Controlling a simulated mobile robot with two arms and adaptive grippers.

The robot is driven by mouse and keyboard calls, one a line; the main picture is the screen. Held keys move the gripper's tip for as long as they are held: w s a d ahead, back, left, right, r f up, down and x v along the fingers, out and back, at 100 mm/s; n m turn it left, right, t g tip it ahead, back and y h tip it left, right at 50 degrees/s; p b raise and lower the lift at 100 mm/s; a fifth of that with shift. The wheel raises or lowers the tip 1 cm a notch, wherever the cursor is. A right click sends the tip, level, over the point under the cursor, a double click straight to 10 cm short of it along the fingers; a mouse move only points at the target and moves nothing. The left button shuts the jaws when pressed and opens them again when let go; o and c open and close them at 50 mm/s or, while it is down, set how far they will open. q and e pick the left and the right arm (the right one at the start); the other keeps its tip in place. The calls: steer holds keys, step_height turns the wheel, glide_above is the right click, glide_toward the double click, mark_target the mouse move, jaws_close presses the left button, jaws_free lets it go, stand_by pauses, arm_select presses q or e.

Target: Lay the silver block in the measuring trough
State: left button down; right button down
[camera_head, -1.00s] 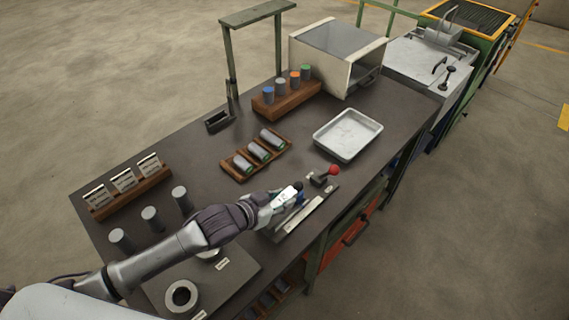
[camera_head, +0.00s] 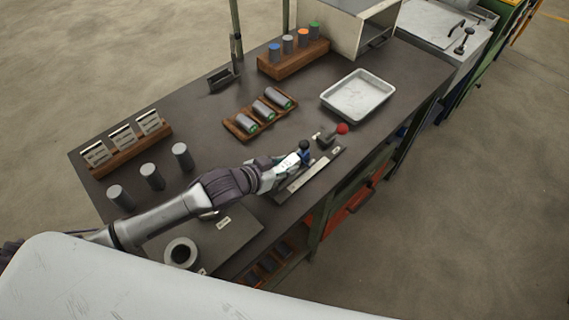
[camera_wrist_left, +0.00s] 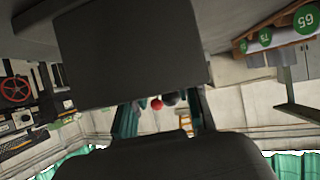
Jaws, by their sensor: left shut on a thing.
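My left gripper (camera_head: 302,156) is over the near edge of the bench, at the measuring trough (camera_head: 318,172), a long narrow fixture with a pale scale strip. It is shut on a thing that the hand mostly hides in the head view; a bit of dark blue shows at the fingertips. In the left wrist view a large dark grey block (camera_wrist_left: 130,50) fills the upper middle, in front of the fingers. I take it for the silver block, in shadow. Whether it touches the trough cannot be told. My right gripper is not in view.
A red-knobbed lever (camera_head: 342,128) stands at the trough's far end. A metal tray (camera_head: 333,108) is behind it. A wooden rack with green-ended cylinders (camera_head: 236,126), a rack of colour-topped cylinders (camera_head: 268,66) and several grey cylinders (camera_head: 118,196) stand around.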

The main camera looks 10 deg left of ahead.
arm_select(q)
steer(key=shift+f, duration=0.45)
steer(key=c, duration=0.8)
jaws_free()
steer(key=shift+f, duration=0.1)
steer(key=shift+o, duration=0.2)
